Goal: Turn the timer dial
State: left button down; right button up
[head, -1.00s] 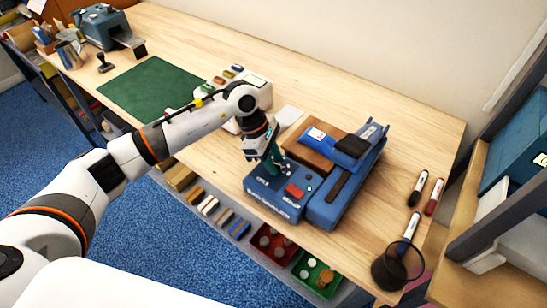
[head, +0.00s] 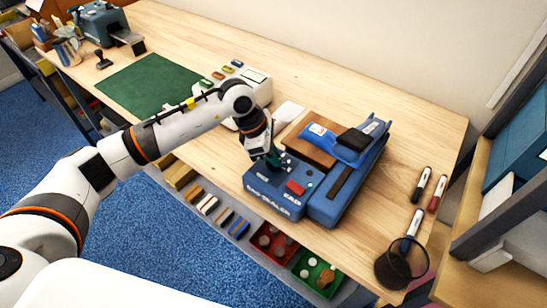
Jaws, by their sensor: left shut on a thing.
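A blue sealer machine (head: 331,207) stands on the wooden workbench, right of the middle. Its front control box (head: 262,200) carries a red button (head: 295,187) and small markings. My left gripper (head: 273,163) points down at the back left part of the control box. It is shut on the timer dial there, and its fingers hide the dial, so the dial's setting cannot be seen. My right gripper is not in view.
A green mat (head: 155,84) lies at the left. Red and green bins (head: 318,274) sit below the front edge. The bench behind the sealer is mostly clear.

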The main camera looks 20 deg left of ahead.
pick_arm(q)
jog(key=n+t+b, duration=0.1)
jog(key=n+b, duration=0.1)
jog(key=n, duration=0.1)
jog(key=n+t+y+b, duration=0.1)
jog(key=n+b, duration=0.1)
jog(key=n, duration=0.1)
jog(key=shift+f, duration=0.15)
jog(key=n+t+b, duration=0.1)
jog(key=n+b, duration=0.1)
jog(key=shift+n+y, duration=0.4)
jog(key=shift+n+y+b, duration=0.4)
jog(key=shift+n+b, duration=0.4)
jog(key=shift+n, duration=0.3)
jog(key=shift+r, duration=0.2)
jog(key=c, duration=1.5)
grip_release()
jog(key=shift+o, duration=0.2)
jog(key=b+v, duration=0.1)
jog(key=v, duration=1.1)
jog(key=shift+b, duration=0.4)
